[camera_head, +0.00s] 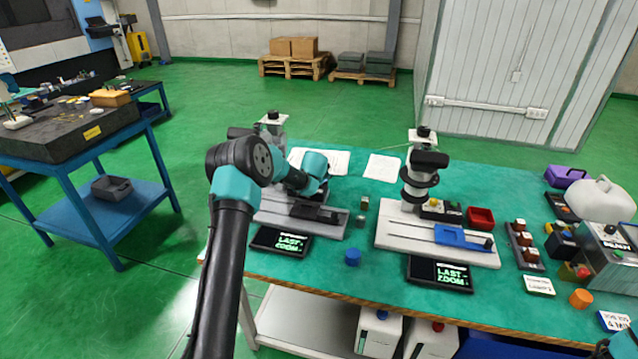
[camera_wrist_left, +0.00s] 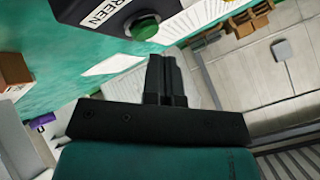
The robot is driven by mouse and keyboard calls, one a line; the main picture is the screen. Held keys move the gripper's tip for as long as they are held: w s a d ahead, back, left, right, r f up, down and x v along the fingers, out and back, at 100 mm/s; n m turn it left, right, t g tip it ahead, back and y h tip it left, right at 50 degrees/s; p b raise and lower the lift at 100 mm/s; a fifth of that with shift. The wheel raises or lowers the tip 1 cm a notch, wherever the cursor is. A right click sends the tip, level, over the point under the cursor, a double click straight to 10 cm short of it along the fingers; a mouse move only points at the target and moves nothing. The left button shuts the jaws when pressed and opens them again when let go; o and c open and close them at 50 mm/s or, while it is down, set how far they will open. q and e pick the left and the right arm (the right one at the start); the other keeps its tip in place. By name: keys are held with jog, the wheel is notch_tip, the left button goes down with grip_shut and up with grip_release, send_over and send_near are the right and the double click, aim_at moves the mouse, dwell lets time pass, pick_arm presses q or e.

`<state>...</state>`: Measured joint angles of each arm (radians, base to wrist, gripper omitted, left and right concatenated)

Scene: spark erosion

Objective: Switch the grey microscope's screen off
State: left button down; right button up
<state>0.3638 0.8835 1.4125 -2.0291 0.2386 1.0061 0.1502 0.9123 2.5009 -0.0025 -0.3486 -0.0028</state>
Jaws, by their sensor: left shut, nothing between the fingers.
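The left microscope (camera_head: 273,121), with a grey and dark stage, stands at the table's left, partly hidden by my left arm. Its tablet screen (camera_head: 282,242) in front is lit with green text reading "LAST ZOOM". In the left wrist view a dark box carries a white label (camera_wrist_left: 112,12) ending in "REEN" and a round green button (camera_wrist_left: 145,27). My left gripper (camera_wrist_left: 163,60) is shut and empty, its fingertips close to the button in the picture; I cannot tell whether they touch. In the head view its fingers are hidden. My right gripper is not in view.
A second microscope (camera_head: 418,175) with a blue stage part (camera_head: 462,239) stands to the right, its screen (camera_head: 440,274) also lit. A blue knob (camera_head: 353,257), a red tray (camera_head: 481,217) and a white jug (camera_head: 600,199) are on the green table. Paper sheets (camera_head: 383,167) lie behind.

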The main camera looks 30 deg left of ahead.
pick_arm(q)
jog(key=shift+r, duration=0.15)
jog(key=shift+r, duration=2.9)
